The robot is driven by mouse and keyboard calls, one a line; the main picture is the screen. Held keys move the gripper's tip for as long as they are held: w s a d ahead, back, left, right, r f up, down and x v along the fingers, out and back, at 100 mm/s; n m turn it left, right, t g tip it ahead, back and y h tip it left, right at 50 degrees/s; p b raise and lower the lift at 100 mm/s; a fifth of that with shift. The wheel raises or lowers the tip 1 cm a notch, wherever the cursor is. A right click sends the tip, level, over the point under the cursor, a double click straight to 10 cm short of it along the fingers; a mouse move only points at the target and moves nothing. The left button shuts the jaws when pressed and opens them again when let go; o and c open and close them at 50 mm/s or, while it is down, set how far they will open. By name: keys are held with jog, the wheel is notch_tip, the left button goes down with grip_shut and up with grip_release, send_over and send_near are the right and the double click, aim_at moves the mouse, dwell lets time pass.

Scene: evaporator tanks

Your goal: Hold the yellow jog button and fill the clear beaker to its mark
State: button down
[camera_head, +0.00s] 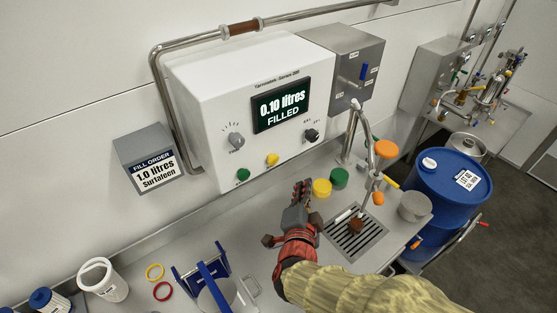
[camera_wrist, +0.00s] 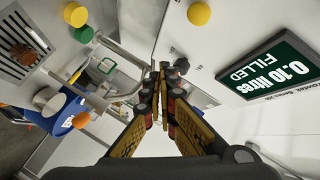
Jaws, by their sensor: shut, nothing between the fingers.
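A large yellow button (camera_head: 321,188) stands on the steel bench beside a green one (camera_head: 339,178); both also show in the wrist view, the yellow (camera_wrist: 75,14) and the green (camera_wrist: 83,34). A smaller yellow knob (camera_head: 272,159) is on the white panel; I cannot tell which is the jog button. A pale container (camera_head: 102,279) stands at the lower left, perhaps the clear beaker; no fill mark is readable. No beaker shows on the drain grate (camera_head: 345,246). My gripper (camera_head: 302,188) is shut and empty, left of the large yellow button in the head view; its fingertips show in the wrist view (camera_wrist: 163,68).
The display (camera_head: 281,104) reads 0.10 litres FILLED. The order card (camera_head: 154,169) reads 1.0 litres. A spout pipe (camera_head: 352,130) stands behind the grate. A blue drum (camera_head: 448,186) is at right; a blue-handled rack (camera_head: 205,280) is in front.

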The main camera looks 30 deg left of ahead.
jog(key=shift+w+a, duration=0.1)
jog(key=shift+a, duration=0.05)
jog(key=w+a, duration=0.4)
jog(key=a, duration=0.3)
jog(key=shift+a, duration=0.3)
jog(key=shift+a, duration=0.15)
dwell(1.3)
jog(key=shift+w+a, duration=0.15)
jog(key=shift+a, duration=0.1)
jog(key=shift+w+a, duration=0.25)
jog(key=shift+a, duration=0.2)
dwell(0.9)
jog(key=shift+d, duration=0.1)
jog(key=shift+s+d, duration=0.45)
jog(key=shift+d, duration=0.3)
jog(key=shift+d, duration=0.1)
jog(key=shift+s+d+b, duration=0.2)
jog(key=shift+s+d, duration=0.2)
jog(key=shift+d, duration=0.3)
jog(key=shift+s+d+b, duration=0.2)
jog(key=shift+s+d, duration=0.15)
jog(key=shift+d, duration=0.4)
jog(key=shift+s+d+b, duration=0.2)
jog(key=shift+s+d, duration=0.2)
jog(key=shift+d, duration=0.3)
